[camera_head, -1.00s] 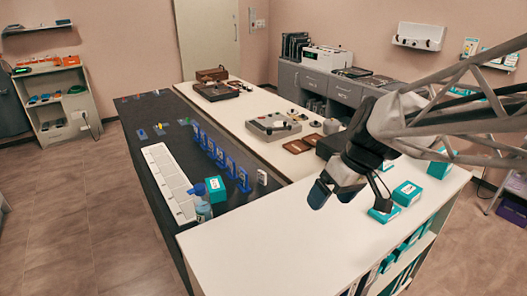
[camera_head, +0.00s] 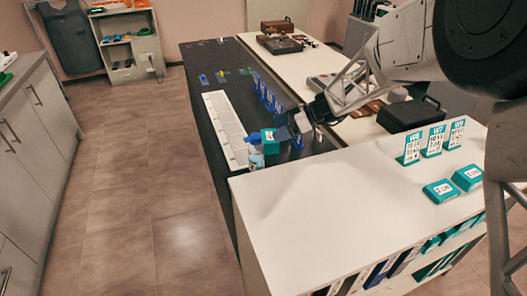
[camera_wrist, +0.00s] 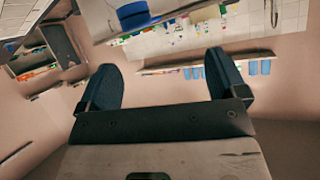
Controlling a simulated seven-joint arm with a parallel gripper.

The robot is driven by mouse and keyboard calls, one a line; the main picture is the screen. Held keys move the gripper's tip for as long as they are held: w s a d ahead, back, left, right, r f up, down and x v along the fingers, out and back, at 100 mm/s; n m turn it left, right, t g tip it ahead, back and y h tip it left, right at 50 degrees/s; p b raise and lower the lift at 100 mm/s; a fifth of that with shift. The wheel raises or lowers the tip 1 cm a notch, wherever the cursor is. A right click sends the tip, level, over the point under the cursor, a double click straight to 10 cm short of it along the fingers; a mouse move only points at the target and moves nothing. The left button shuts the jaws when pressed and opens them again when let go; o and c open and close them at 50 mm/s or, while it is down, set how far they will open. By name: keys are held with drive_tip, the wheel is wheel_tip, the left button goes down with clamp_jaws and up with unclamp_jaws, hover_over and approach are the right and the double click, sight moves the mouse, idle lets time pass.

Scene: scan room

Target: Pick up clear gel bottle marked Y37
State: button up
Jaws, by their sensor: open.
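A clear bottle with a blue top (camera_head: 256,158) stands at the near end of the dark counter, beside the white tray, in the head view. Its marking is too small to read. A teal box (camera_head: 270,136) is right behind it. My gripper (camera_head: 287,132) is just right of the teal box and apart from the bottle, as far as I can tell. In the wrist view my gripper (camera_wrist: 163,80) has its two dark fingers wide apart with nothing between them. I cannot make out the bottle for sure in the wrist view.
A white segmented tray (camera_head: 225,130) runs along the dark counter (camera_head: 205,75). Several blue stands (camera_head: 267,97) line its right side. The white counter (camera_head: 320,205) in front is mostly clear, with teal boxes (camera_head: 439,191) and number signs (camera_head: 433,140) at right.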

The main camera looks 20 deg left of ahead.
sight(256, 150)
drive_tip(key=shift+n+g+y, duration=0.3)
drive_tip(key=shift+n+y, duration=0.2)
drive_tip(key=shift+n, duration=0.3)
drive_tip(key=a+f, duration=0.1)
drive_tip(key=a, duration=0.1)
drive_tip(key=w+a+f, duration=0.1)
drive_tip(key=a, duration=0.1)
drive_tip(key=shift+a+f, duration=0.1)
drive_tip(key=shift+f, duration=0.25)
wheel_tip(256, 150, down, 7)
drive_tip(key=shift+x, duration=2.45)
